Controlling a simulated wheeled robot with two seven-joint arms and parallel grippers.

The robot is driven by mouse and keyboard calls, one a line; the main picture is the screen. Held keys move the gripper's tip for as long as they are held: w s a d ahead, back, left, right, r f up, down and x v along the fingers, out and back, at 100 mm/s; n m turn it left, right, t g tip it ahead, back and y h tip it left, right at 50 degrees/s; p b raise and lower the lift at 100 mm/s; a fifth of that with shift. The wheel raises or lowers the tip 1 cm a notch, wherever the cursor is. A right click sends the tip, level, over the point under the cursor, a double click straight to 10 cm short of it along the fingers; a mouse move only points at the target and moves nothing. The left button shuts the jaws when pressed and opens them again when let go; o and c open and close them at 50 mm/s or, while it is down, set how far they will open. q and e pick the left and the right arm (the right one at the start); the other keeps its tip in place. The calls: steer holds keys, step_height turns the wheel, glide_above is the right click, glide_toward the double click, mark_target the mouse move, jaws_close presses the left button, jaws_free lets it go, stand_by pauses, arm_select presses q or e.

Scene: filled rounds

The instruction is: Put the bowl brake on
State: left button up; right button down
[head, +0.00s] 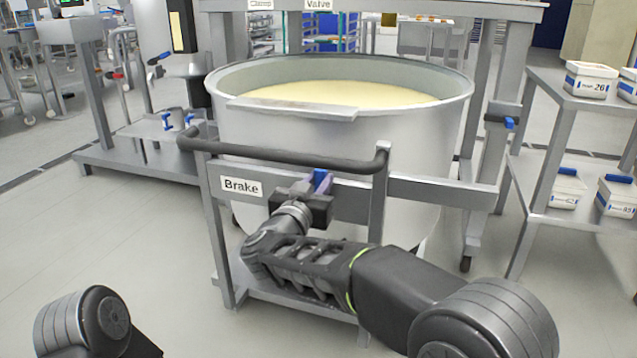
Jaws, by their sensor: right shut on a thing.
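The large steel bowl (400,135) holds pale yellow contents and stands in a grey wheeled frame. A plate marked "Brake" (242,187) is on the frame's front bar. Just right of it is the blue brake handle (321,177), pointing roughly upward. My right gripper (316,192) is at this handle, in front of the bar, and is shut on it. The gripper body hides the handle's lower part and its pivot. My left arm shows only as a dark joint at the bottom left; its gripper is out of view.
A black push rail (290,158) runs above the bar, close over my right gripper. A shelf rack (557,90) with white tubs stands at the right. Other blue-handled fittings (509,123) are on nearby posts.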

steer(key=shift+d, duration=0.15)
stand_by(0.8)
steer(key=shift+s+d+f+m+b, duration=0.15)
steer(key=shift+d+m, duration=0.35)
steer(key=shift+m, duration=0.65)
steer(key=shift+s+d+f+m+b, duration=0.1)
steer(key=shift+s+d+f+m, duration=0.3)
steer(key=shift+m, duration=0.8)
steer(key=shift+d+f+m+b, duration=0.1)
steer(key=shift+d+m, duration=0.5)
steer(key=shift+m, duration=0.55)
steer(key=c, duration=1.2)
jaws_free()
steer(key=shift+c, duration=0.2)
steer(key=shift+r, duration=0.1)
